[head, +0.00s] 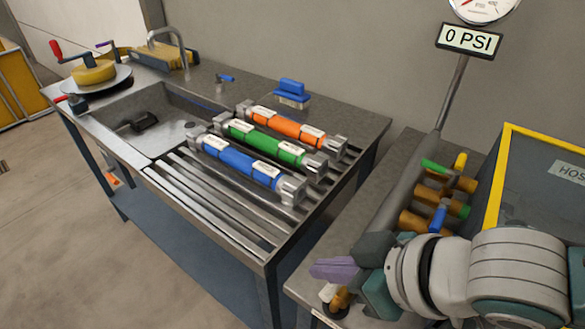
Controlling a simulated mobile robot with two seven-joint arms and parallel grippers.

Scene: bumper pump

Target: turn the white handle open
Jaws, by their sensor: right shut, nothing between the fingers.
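A brass valve (341,299) sits low at the near end of the grey pipe, at the front edge of the right bench. A small pale piece on it (327,292) looks like the white handle, but it is partly hidden and its turn position cannot be told. My right gripper (330,269) comes in from the lower right, with its purple fingertips shut and empty. In the picture the tips lie just above the pale piece; whether they touch it cannot be told. My left gripper is not in view.
Brass valves with green, yellow and blue handles (438,218) line the pipe behind my right gripper. A gauge with a "0 PSI" sign (469,40) stands above. A yellow-edged box (497,180) is at right. The left table (350,115) holds orange, green and blue cylinders.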

